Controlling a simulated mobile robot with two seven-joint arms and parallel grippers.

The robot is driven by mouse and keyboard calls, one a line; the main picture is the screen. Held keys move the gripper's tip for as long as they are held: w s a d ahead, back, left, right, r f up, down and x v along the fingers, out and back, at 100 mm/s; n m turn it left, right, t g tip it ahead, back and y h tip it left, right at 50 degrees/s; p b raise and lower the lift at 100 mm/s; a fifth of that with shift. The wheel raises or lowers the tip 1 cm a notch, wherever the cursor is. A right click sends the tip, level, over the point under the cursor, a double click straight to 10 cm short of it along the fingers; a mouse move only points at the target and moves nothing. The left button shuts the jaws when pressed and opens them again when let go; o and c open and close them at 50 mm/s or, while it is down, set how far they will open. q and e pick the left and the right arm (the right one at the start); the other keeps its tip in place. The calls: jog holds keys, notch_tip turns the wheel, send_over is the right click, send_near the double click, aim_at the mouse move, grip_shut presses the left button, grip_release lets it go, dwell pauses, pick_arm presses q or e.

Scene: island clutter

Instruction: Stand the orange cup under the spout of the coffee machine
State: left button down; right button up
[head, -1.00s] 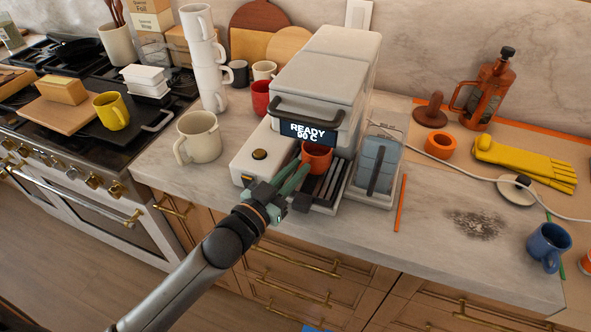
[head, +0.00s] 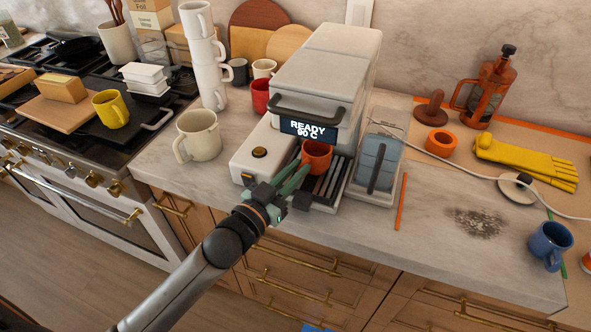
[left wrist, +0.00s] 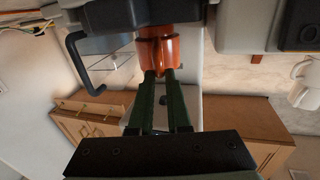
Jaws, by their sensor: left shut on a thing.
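The orange cup (head: 316,156) is at the front of the coffee machine (head: 322,80), just below its READY display and over the slatted drip tray (head: 329,188). My left gripper (head: 300,172) is shut on the cup from the front left. In the left wrist view the cup (left wrist: 158,48) is between the fingertips (left wrist: 163,76), its upper part close to the dark machine head. The spout is hidden by the machine's front. I cannot tell whether the cup's base touches the tray. My right gripper is not in view.
A water tank (head: 379,165) stands right of the drip tray, with an orange stick (head: 402,202) beyond it. A cream mug (head: 198,136) and stacked white mugs (head: 207,75) stand left of the machine. A blue mug (head: 549,245) is at the right edge. The counter's front middle is clear.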

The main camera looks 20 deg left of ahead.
pick_arm(q)
jog(key=shift+f, duration=0.4)
dwell(0.4)
jog(key=c, duration=0.8)
grip_release()
jog(key=shift+f, duration=0.1)
jog(key=shift+s, duration=0.1)
jog(key=shift+b+v, duration=1.25)
jog(key=shift+v, duration=4.95)
jog(key=s+f+g+y, duration=0.1)
jog(key=s+f+g, duration=0.1)
jog(key=f, duration=0.7)
jog(key=s+d+f+n+g, duration=0.1)
jog(key=s+f+g, duration=0.2)
jog(key=f, duration=0.6)
jog(key=s+d+f+g+y, duration=0.1)
jog(key=s+f+g, duration=0.2)
jog(key=f, duration=0.6)
jog(key=shift+s+d+y, duration=0.15)
jog(key=shift+s+y, duration=0.15)
jog(key=shift+s, duration=0.2)
